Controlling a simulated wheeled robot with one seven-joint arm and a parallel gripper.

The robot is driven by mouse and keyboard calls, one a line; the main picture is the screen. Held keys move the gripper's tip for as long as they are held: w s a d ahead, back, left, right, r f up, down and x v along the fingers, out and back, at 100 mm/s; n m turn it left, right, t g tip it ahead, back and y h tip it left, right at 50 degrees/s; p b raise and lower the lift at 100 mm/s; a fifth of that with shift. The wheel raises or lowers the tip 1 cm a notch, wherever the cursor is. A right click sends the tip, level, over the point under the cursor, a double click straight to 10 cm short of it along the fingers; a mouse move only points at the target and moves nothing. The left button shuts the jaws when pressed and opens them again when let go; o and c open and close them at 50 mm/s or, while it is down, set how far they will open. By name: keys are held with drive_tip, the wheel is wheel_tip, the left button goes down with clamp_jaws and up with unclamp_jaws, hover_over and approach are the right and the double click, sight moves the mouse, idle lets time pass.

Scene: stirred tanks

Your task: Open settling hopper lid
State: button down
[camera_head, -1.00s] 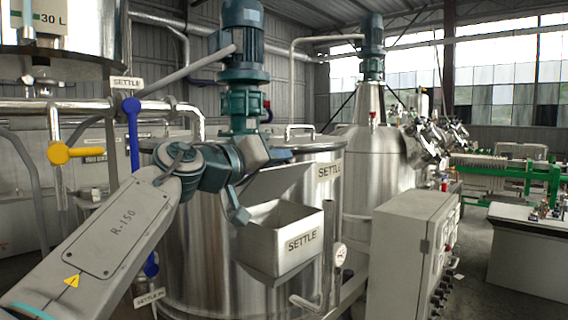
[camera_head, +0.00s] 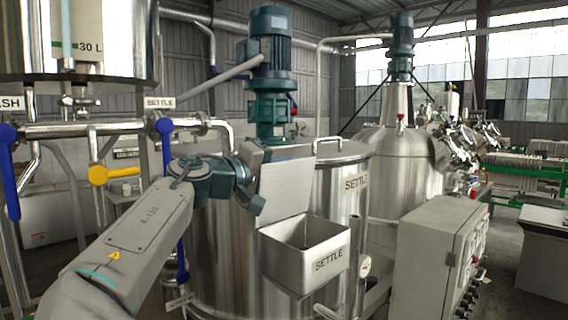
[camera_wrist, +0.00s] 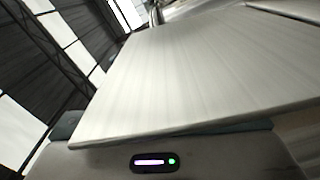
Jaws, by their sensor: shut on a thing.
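The settling hopper (camera_head: 318,262) is a square steel box labelled SETTLE on the front of the settling tank. Its lid (camera_head: 286,190), a flat steel plate, stands steeply raised at the back of the hopper, leaving the top open. My gripper (camera_head: 257,203) is at the lid's left edge and shut on it; the fingertips are partly hidden. In the wrist view, the lid (camera_wrist: 200,70) fills much of the picture, with its edge close to my gripper.
The steel settling tank (camera_head: 225,250) stands behind the hopper, with a teal motor (camera_head: 270,85) above. A grey control cabinet (camera_head: 430,255) stands close on the right.

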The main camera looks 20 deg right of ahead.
drive_tip(key=shift+w+f, duration=0.1)
idle(0.3)
drive_tip(key=c, duration=1.5)
unclamp_jaws()
drive_tip(key=shift+w+a, duration=0.1)
drive_tip(key=b+v, duration=0.2)
drive_tip(key=v, duration=1.2)
drive_tip(key=shift+b, duration=0.3)
